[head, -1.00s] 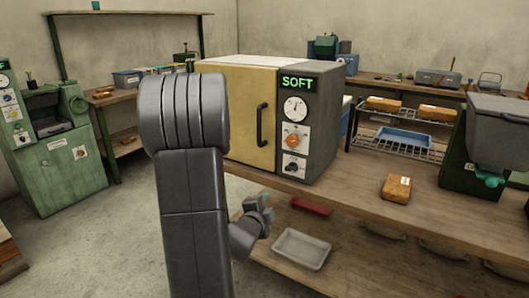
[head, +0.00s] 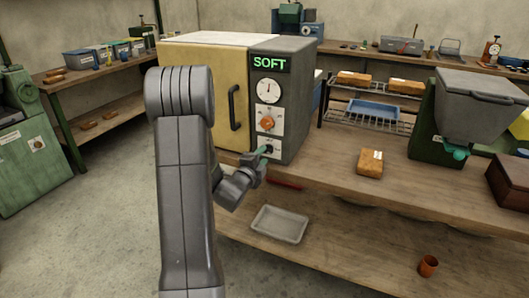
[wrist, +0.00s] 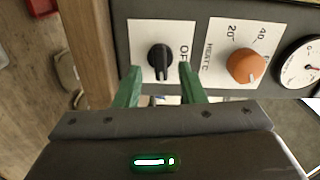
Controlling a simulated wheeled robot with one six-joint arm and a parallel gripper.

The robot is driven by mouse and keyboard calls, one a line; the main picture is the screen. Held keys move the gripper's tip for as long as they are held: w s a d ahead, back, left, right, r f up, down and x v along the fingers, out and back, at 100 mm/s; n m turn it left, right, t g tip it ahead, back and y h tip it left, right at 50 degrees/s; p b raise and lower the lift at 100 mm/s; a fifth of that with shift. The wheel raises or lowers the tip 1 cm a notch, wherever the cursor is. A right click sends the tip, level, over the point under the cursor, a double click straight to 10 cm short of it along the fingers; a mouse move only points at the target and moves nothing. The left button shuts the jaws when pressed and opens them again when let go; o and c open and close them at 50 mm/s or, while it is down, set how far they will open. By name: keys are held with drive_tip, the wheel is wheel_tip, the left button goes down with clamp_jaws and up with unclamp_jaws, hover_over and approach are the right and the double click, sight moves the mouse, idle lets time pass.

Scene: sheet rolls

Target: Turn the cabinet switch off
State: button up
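The cabinet (head: 205,80) has a cream door and a dark grey control panel with a green "SOFT" display. Its switch, a black knob on a white plate, is low on the panel (head: 270,151), partly covered by my gripper (head: 264,150). In the wrist view the switch (wrist: 160,60) has its bar running up and down the picture, beside partly visible "OF" lettering on its right. My gripper (wrist: 158,70) is open, its green fingertips on either side of the knob's lower end. A gap shows on both sides; contact cannot be seen.
An orange heat knob (wrist: 245,65) and a dial (wrist: 302,64) sit beside the switch on the panel. The cabinet stands on a wooden bench (head: 400,190) with a brown block (head: 370,163). A pale tray (head: 279,223) lies on the lower shelf.

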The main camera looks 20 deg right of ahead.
sight(267, 151)
drive_tip(key=shift+x, duration=1.4)
drive_tip(key=shift+c, duration=0.5)
clamp_jaws()
